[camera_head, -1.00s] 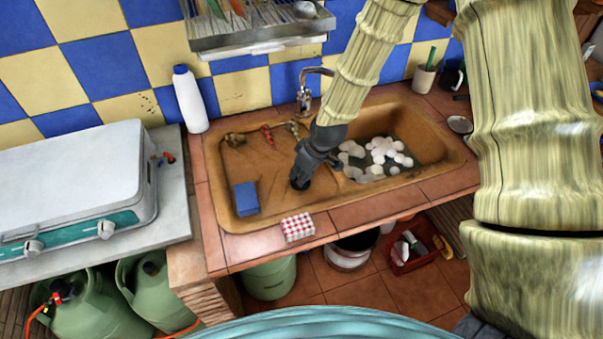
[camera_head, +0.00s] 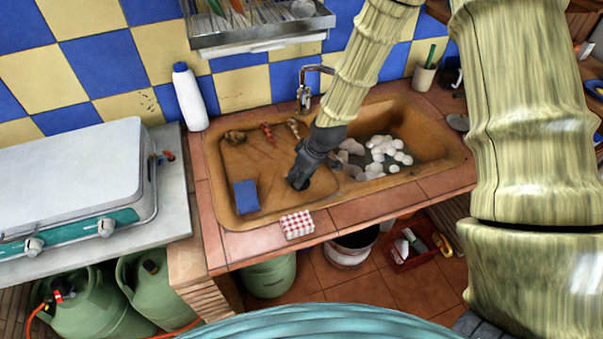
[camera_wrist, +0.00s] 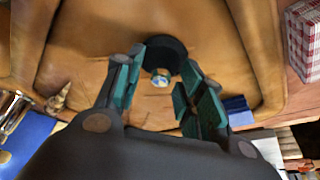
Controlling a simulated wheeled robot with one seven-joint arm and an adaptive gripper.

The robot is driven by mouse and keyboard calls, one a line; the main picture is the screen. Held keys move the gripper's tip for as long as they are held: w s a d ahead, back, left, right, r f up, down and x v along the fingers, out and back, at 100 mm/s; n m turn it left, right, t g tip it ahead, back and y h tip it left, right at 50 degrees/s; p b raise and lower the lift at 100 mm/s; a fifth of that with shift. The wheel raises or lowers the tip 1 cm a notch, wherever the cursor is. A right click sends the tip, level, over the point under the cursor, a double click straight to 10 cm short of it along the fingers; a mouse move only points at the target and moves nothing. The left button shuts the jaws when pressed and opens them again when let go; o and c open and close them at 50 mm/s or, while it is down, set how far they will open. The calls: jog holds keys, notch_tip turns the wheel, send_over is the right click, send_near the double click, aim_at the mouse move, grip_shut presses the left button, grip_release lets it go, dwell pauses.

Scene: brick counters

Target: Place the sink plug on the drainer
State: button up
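The sink plug (camera_wrist: 166,50) is a black disc with a small pale knob, seen between my fingertips in the wrist view. My gripper (camera_wrist: 164,72) is partly closed, with its teal pads at opposite sides of the plug's rim, and appears to hold it. In the head view my gripper (camera_head: 300,178) points down over the drainer (camera_head: 268,190), the brown ribbed area left of the basin. The dark plug at its tip blends with the fingers there. I cannot tell whether the plug touches the drainer.
A blue sponge (camera_head: 246,197) lies at the drainer's front left. Small shells (camera_head: 266,132) lie along its back. The basin (camera_head: 425,150) to the right holds several white pieces. A faucet (camera_head: 305,92) stands behind, and a checkered box (camera_head: 297,224) sits at the counter's front.

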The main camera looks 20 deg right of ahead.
jog(key=shift+r, duration=0.2)
jog(key=b+v, duration=0.2)
jog(key=v, duration=1)
